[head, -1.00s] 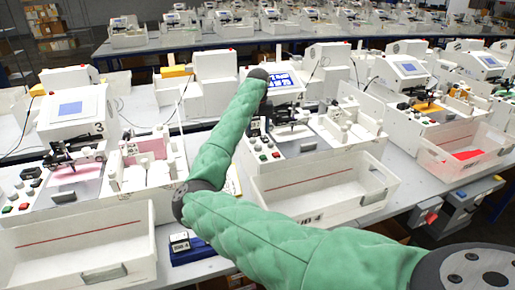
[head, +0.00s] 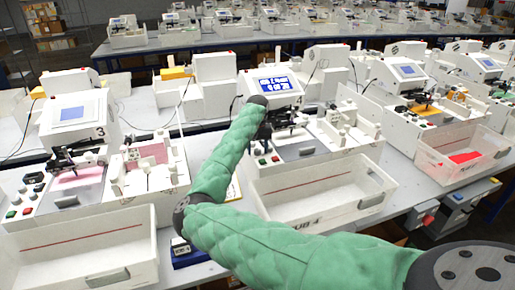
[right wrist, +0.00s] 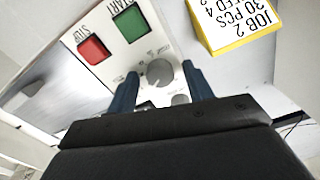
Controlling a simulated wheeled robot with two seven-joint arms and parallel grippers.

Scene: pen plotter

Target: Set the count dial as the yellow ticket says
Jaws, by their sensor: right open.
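My right gripper (right wrist: 162,80) is open in the right wrist view, its two blue fingers on either side of a grey dial (right wrist: 160,73). I cannot tell whether they touch it. A second grey knob (right wrist: 180,100) is partly hidden by the gripper body. The dial labels are too small to read. The yellow-edged ticket (right wrist: 238,20) reads JOB 2, 30 PCS and a cut-off line ending in 4. In the head view my green right arm reaches to the machine with the lit screen (head: 274,85) and hides the gripper. My left gripper is not in view.
A red STOP button (right wrist: 93,50) and a green START button (right wrist: 130,24) sit close beside the dial. A white bin (head: 325,190) stands in front of the machine. Another machine (head: 75,115) stands to the left.

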